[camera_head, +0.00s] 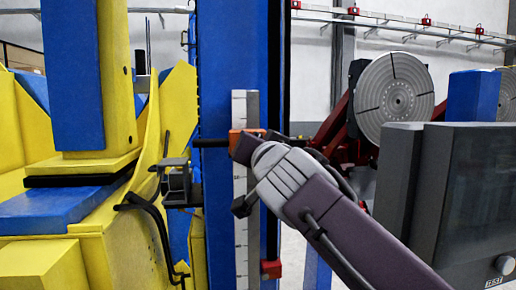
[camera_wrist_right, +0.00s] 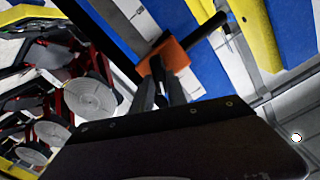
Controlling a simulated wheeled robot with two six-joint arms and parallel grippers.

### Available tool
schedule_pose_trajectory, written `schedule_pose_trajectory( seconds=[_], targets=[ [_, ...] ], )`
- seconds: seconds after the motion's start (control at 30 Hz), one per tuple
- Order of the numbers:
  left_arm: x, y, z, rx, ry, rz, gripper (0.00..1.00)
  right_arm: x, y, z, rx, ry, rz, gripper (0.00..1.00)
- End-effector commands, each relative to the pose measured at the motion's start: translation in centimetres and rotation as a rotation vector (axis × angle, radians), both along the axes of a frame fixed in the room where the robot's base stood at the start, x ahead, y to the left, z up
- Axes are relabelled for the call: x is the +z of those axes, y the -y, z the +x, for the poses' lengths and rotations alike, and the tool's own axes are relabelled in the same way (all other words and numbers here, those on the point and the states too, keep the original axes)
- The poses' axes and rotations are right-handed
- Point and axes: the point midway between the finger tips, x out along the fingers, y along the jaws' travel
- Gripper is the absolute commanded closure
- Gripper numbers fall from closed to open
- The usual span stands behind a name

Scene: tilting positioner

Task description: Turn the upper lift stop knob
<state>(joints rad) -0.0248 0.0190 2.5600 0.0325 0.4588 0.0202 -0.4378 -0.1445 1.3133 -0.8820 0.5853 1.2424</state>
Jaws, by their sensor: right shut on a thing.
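The upper lift stop is an orange block (camera_head: 236,136) on the white graduated scale of the blue column. A black rod (camera_head: 211,143) sticks out of it to the left. In the right wrist view the orange block (camera_wrist_right: 170,60) and its rod (camera_wrist_right: 207,36) lie just beyond my fingertips. My right gripper (camera_head: 244,150) comes in from the lower right and meets the front of the block. Its fingers (camera_wrist_right: 162,88) are shut on the stop's knob, which they mostly hide. My left gripper is not in view.
A lower red stop (camera_head: 271,269) sits near the foot of the scale (camera_head: 240,215). A dark bracketed device (camera_head: 176,184) with a cable stands left of the column. A grey monitor box (camera_head: 462,200) fills the right, close to my right arm. A round faceplate (camera_head: 394,90) stands behind.

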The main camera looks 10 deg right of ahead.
Motion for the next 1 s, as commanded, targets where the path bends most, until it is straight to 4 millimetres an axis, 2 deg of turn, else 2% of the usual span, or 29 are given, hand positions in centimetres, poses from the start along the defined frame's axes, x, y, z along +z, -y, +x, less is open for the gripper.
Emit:
schedule_pose_trajectory(
  seconds=[0.03,0.4,1.0],
  targets=[
    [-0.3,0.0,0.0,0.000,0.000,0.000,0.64,-0.5,-0.1,0.2,0.000,-0.007,-0.027,1.00],
    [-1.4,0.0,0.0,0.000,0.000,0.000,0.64,-0.6,-0.1,0.2,-0.002,-0.012,-0.347,1.00],
    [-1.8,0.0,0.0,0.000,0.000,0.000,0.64,-0.7,0.0,0.3,-0.003,-0.020,-0.918,1.00]
  ],
)
